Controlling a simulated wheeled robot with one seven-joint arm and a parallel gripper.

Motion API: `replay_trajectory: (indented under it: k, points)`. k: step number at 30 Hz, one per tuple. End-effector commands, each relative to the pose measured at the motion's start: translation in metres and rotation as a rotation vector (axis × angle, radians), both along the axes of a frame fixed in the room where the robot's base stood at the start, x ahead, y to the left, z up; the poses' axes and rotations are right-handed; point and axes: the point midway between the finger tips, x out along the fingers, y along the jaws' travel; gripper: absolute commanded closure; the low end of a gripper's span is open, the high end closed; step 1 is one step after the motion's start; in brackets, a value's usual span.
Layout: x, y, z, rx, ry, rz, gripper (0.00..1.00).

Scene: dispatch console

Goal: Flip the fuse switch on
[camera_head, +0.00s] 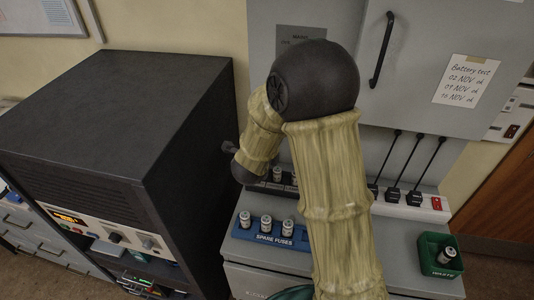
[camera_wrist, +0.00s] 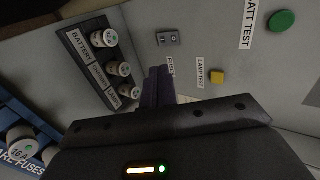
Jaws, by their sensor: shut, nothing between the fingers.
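In the wrist view, my gripper (camera_wrist: 158,88) is shut and empty, its dark fingers over the grey console panel. A label reading roughly "FUSE" (camera_wrist: 170,68) lies just beside the fingertips, partly hidden. A small grey plate with two dark spots (camera_wrist: 168,39) sits on the panel beyond the fingertips. It may be the fuse switch; its lever position cannot be made out. I cannot tell whether the fingers touch the panel. In the head view my arm covers this part of the console, and the fingers do not show clearly.
A fuse holder (camera_wrist: 86,62) with three fuses stands left of the fingers. A yellow lamp test button (camera_wrist: 217,77) and green battery test button (camera_wrist: 281,20) lie right. The head view shows a blue spare-fuse tray (camera_head: 244,233), a green waste bin (camera_head: 427,262) and a black cabinet (camera_head: 120,100).

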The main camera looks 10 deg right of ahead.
Motion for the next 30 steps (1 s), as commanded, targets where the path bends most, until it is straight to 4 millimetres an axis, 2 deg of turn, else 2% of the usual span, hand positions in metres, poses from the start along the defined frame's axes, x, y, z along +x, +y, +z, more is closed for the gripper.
replay_trajectory:
  k: [14, 17, 20, 23, 26, 30]
  points:
    - [-0.004, -0.002, 0.004, -0.009, 0.009, 0.014, 1.0]
    - [-0.007, -0.002, 0.006, -0.042, 0.049, 0.09, 1.0]
    - [-0.016, 0.001, 0.009, -0.113, 0.124, 0.252, 1.0]
    - [-0.036, 0.005, 0.011, -0.227, 0.23, 0.483, 1.0]
    - [-0.066, 0.005, 0.011, -0.367, 0.35, 0.745, 1.0]
    - [-0.12, -0.006, 0.008, -0.566, 0.524, 1.111, 1.0]
